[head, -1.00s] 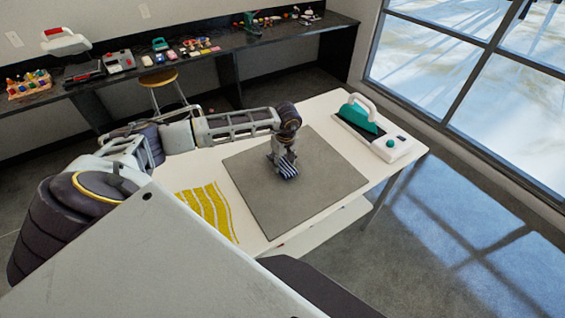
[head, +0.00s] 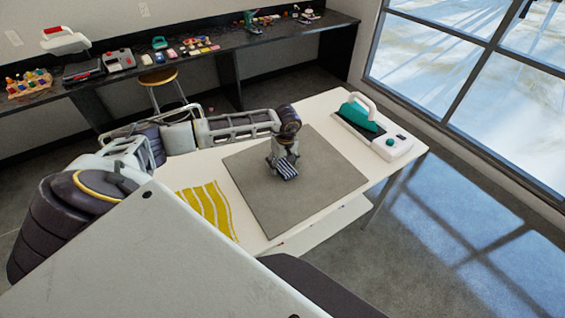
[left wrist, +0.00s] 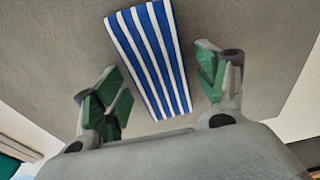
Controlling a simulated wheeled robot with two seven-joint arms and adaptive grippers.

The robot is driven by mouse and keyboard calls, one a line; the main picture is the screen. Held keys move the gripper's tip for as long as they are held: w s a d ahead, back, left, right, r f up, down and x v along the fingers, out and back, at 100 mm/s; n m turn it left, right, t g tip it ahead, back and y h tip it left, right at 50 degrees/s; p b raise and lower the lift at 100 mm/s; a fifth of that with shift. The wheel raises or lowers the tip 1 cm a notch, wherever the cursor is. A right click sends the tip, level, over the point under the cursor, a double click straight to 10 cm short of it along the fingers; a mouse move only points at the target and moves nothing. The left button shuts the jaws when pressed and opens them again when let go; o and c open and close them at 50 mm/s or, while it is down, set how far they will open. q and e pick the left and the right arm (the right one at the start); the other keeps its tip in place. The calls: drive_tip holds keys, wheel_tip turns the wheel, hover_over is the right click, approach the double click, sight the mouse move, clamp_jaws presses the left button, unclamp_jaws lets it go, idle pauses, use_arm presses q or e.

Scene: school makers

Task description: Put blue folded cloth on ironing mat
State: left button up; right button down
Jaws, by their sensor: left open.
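The blue folded cloth (head: 287,171) has white stripes and lies on the grey ironing mat (head: 255,200) on the white table. It shows larger in the left wrist view (left wrist: 150,55), flat on the mat (left wrist: 60,50). My left gripper (head: 284,160) is just above the cloth, pointing down. In the left wrist view its green-padded fingers (left wrist: 160,92) are spread wide on either side of the cloth, with gaps to both of its long edges. Part of the cloth is hidden by the gripper in the head view. My right gripper is not in view.
A yellow striped cloth (head: 208,211) lies on the table left of the mat. A green and white iron (head: 358,113) rests on its base (head: 395,148) at the right end. A back counter (head: 200,60) holds several tools, with a stool (head: 158,78) before it.

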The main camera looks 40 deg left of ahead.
sight(284, 165)
use_arm(q)
drive_tip(key=shift+r, duration=0.1)
wheel_tip(284, 165, up, 12)
drive_tip(key=d+b, duration=0.1)
drive_tip(key=b, duration=0.1)
drive_tip(key=shift+s+d, duration=0.15)
drive_tip(key=shift+s, duration=0.1)
idle(0.4)
idle(0.7)
drive_tip(key=shift+c, duration=0.3)
idle(1.4)
